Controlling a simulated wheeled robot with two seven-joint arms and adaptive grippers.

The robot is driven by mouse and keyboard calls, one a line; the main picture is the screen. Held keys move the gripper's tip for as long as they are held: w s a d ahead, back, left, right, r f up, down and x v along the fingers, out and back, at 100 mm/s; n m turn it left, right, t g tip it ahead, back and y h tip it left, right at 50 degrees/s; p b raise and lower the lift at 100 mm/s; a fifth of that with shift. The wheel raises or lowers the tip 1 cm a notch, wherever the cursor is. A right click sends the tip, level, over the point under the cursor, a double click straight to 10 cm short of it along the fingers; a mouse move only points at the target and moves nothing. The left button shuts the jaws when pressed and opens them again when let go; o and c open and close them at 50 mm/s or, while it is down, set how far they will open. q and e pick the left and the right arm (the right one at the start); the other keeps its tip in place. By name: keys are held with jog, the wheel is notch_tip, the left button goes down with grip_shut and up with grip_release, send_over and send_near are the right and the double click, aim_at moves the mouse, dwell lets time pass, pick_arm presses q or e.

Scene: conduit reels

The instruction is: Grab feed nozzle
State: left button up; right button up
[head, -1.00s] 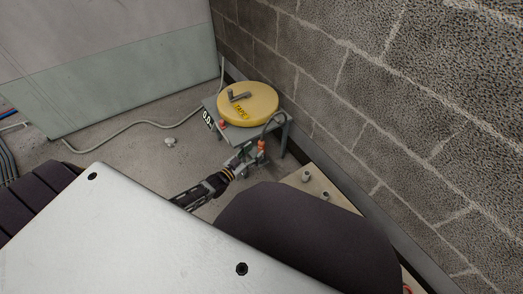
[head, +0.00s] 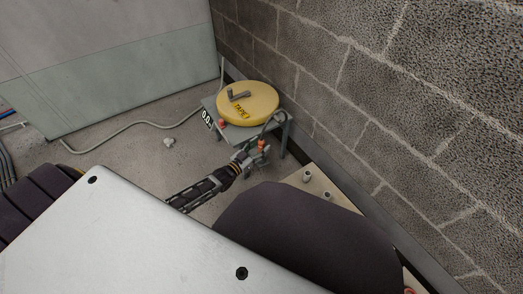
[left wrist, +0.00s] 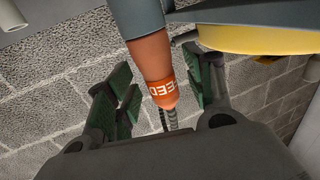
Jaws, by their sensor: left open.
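The feed nozzle (left wrist: 156,65) is an orange piece with white lettering, partly read as "FEED", and a grey upper part. My left gripper (head: 257,156) is open at the nozzle. In the left wrist view the green-padded fingers of my left gripper (left wrist: 163,86) stand on either side of the nozzle, with gaps visible. My right gripper is not in view.
A yellow reel (head: 248,104) with a crank handle sits on a small grey stand (head: 228,132) against the block wall (head: 400,120). A pale board with metal posts (head: 307,176) lies nearby at the wall. A grey cable (head: 130,124) crosses the floor.

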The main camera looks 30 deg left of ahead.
pick_arm(q)
jog(key=shift+w+d, duration=0.2)
jog(key=shift+w, duration=0.5)
jog(key=shift+c, duration=0.3)
jog(key=shift+c, duration=1.1)
jog(key=c, duration=0.7)
jog(key=shift+c, duration=0.9)
jog(key=shift+r, duration=0.25)
